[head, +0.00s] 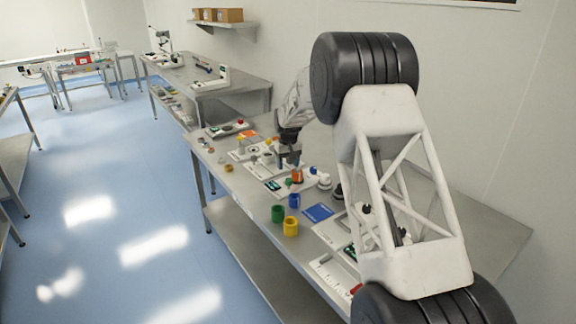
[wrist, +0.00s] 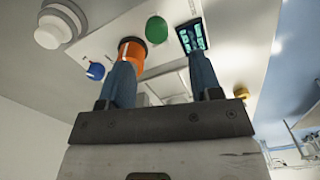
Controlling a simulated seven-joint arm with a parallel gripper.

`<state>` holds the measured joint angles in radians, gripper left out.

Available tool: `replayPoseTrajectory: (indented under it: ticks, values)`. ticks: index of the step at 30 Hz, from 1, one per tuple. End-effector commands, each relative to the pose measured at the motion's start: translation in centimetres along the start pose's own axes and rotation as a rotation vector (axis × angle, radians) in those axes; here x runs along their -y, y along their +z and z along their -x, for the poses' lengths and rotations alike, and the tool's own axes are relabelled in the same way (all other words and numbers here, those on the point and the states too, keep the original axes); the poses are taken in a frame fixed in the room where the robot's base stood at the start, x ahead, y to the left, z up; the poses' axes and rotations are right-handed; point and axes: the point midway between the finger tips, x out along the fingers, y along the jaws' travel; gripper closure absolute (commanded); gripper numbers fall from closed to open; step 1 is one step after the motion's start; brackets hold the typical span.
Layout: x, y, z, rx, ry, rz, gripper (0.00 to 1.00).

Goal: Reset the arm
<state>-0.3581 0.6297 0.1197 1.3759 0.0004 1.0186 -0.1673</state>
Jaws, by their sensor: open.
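My arm reaches over the steel workbench in the head view. My gripper (head: 290,160) is small there, low over the bench beside an orange cylinder (head: 297,176). In the wrist view my gripper (wrist: 168,75) shows two blue fingers spread well apart, with nothing held between them. The orange cylinder also shows in the wrist view (wrist: 132,50), right by the tip of the left finger. I cannot tell whether they touch. A white plate (wrist: 105,40) with a green round part (wrist: 156,29) and a small dark screen (wrist: 192,37) lies beyond the fingers.
Green (head: 278,213), yellow (head: 291,227) and blue (head: 294,200) cups stand near the bench's front edge, by a flat blue plate (head: 318,212). A white knob (head: 323,181) stands right of the orange cylinder. More devices line the bench (head: 490,240). The blue floor (head: 130,215) is open.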

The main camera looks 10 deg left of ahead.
Motion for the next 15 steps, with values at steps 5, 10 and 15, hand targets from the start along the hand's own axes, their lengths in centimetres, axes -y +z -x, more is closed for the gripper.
replayPoseTrajectory:
  ticks: [5,10,15]
  values:
    - [0.0,0.1,0.1,-0.001,0.0,-0.001,0.42]
    - [-0.4,0.8,1.1,-0.005,0.001,-0.008,0.42]
    - [-1.3,2.8,3.3,-0.013,0.003,-0.026,0.42]
